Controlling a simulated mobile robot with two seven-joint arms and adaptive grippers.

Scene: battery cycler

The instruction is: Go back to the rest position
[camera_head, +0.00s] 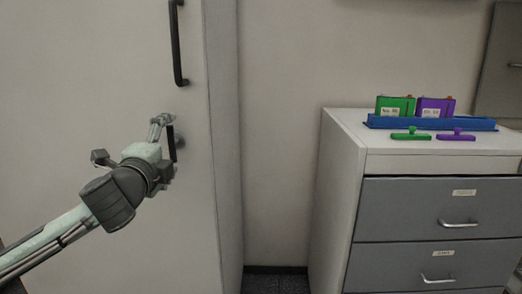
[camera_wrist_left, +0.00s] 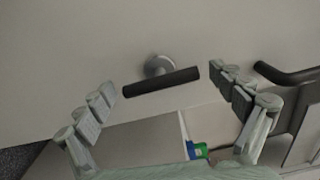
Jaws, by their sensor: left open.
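My left gripper (camera_head: 167,132) is in front of the pale door at the left of the head view, close to a black lever handle (camera_head: 172,144) on a round grey base. In the left wrist view, the two fingers of my left gripper (camera_wrist_left: 163,84) are spread wide and hold nothing. The black lever handle (camera_wrist_left: 162,82) shows between and beyond the fingertips; I cannot tell how far off it is. My right gripper is not in view.
A long black pull handle (camera_head: 176,45) is on the door above my gripper. At right, a drawer cabinet (camera_head: 345,128) carries a blue tray (camera_head: 385,123) with a green box (camera_head: 396,106) and a purple box (camera_head: 435,107). Green and purple handled pieces lie in front.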

